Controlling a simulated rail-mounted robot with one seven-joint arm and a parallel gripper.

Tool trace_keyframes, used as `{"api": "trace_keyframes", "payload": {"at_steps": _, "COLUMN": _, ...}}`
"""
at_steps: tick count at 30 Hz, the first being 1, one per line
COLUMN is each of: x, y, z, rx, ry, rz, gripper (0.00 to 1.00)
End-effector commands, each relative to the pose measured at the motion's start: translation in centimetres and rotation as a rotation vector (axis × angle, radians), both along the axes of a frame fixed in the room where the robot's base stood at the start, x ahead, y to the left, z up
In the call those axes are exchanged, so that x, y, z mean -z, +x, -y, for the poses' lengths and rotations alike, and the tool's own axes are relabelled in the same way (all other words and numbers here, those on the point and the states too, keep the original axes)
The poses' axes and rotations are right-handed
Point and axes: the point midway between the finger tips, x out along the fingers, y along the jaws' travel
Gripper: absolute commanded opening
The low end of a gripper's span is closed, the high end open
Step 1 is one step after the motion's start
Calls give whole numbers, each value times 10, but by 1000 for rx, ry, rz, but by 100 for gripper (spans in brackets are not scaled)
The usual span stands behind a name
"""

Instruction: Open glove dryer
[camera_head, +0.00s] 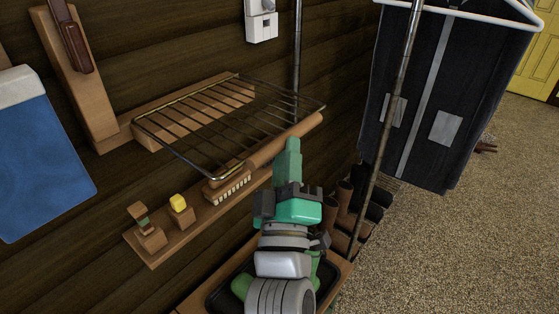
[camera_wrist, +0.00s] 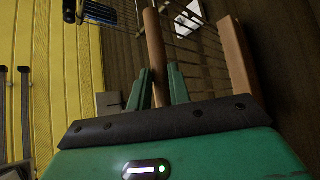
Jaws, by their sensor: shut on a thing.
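The glove dryer looks to be the wire rack (camera_head: 205,122) on the plank wall, with a round wooden bar (camera_head: 308,125) along its right side. The rack stands out from the wall, roughly level. In the wrist view the wooden bar (camera_wrist: 154,40) runs between my two green fingers, with the wires (camera_wrist: 195,45) to its right. My gripper (camera_head: 288,150) is shut on the wooden bar; it also shows in the wrist view (camera_wrist: 158,88). The exact finger contact is partly hidden in the head view.
Below the rack is a wooden shelf (camera_head: 165,245) with a brush (camera_head: 230,187) and small blocks. A metal pole (camera_head: 387,130) stands right of my arm, with dark hanging trousers (camera_head: 440,90) behind. Boots (camera_head: 345,195) stand along the wall. The carpet (camera_head: 460,250) at right is clear.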

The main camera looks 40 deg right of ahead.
Motion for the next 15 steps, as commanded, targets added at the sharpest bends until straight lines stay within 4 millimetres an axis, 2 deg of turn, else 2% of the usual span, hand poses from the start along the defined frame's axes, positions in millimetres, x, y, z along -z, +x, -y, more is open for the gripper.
{"api": "trace_keyframes", "payload": {"at_steps": 1, "x": 8, "y": 4, "z": -2, "rx": -6, "ry": 4, "rz": -8, "gripper": 0}}
{"api": "trace_keyframes", "payload": {"at_steps": 3, "x": 10, "y": 4, "z": -2, "rx": -6, "ry": 4, "rz": -8, "gripper": 0}}
{"api": "trace_keyframes", "payload": {"at_steps": 15, "x": 14, "y": 4, "z": -2, "rx": -6, "ry": 6, "rz": -14, "gripper": 0}}
